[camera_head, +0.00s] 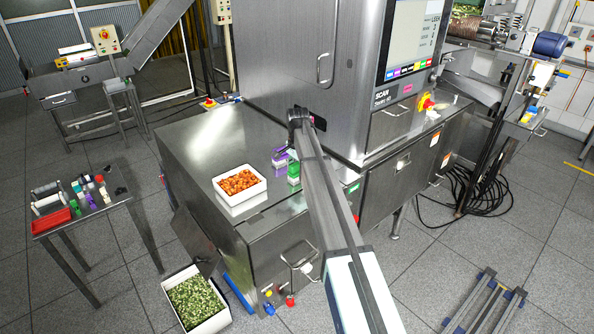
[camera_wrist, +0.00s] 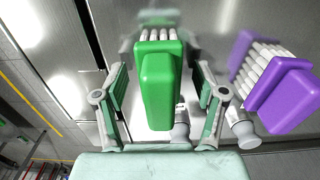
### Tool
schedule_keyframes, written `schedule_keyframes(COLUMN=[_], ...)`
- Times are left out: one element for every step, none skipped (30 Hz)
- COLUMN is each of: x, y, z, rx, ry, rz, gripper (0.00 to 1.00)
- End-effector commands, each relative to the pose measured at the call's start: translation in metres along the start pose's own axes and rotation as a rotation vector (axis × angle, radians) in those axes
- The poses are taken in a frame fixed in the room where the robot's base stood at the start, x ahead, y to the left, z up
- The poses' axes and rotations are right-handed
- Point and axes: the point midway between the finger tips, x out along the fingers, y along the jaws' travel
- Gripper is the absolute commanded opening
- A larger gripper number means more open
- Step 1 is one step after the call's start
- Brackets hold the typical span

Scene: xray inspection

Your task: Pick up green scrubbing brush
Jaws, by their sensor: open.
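The green scrubbing brush (camera_wrist: 159,85) stands between the two open fingers of my gripper (camera_wrist: 160,100) in the wrist view. Its pale bristles show at its far end, toward the steel. There is a visible gap between the brush and the fingers on both sides. In the head view the green brush (camera_head: 294,172) stands on the steel machine top, just left of my arm. My arm hides most of the gripper there. A purple brush (camera_wrist: 281,91) stands to the right of my gripper in the wrist view, and left of the green one in the head view (camera_head: 280,157).
A white tray (camera_head: 219,197) of orange pieces sits on the steel top (camera_head: 190,150) left of the brushes. The tall steel scanner cabinet (camera_head: 275,60) rises close behind them. A small table (camera_head: 115,204) with several items stands at the left. A bin (camera_head: 212,324) of green pieces is on the floor.

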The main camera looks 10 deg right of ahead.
Motion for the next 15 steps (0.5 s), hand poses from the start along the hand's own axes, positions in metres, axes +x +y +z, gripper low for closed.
schedule_keyframes(x=[0.0001, 0.0, 0.0, -0.0001, -0.0001, -0.0001, -0.0002, -0.0002, -0.0001, -0.0001, -0.0001, -0.0002, -0.0002, -0.0001, -0.0001], y=[-0.0001, -0.0001, -0.0001, -0.0001, 0.0, 0.0, 0.0, 0.0, 0.0, 0.0, 0.0001, 0.0001, 0.0001, 0.0001, 0.0001], z=[-0.0001, -0.0001, -0.0001, -0.0001, -0.0001, -0.0001, -0.0001, -0.0001, -0.0001, -0.0001, -0.0001, 0.0, 0.0, 0.0, 0.0], rx=[0.0, 0.0, 0.0, 0.0, 0.0, 0.0, 0.0, 0.0, 0.0, 0.0, 0.0, 0.0, 0.0, 0.0, 0.0], ry=[0.0, 0.0, 0.0, 0.0, 0.0, 0.0, 0.0, 0.0, 0.0, 0.0, 0.0, 0.0, 0.0, 0.0, 0.0], rz=[0.0, 0.0, 0.0, 0.0, 0.0, 0.0, 0.0, 0.0, 0.0, 0.0, 0.0, 0.0, 0.0, 0.0, 0.0], gripper=[0.71, 0.71, 0.67, 0.57, 0.46, 0.32, 0.21, 0.11, 0.06, 0.05, 0.05, 0.05, 0.05, 0.05, 0.05])
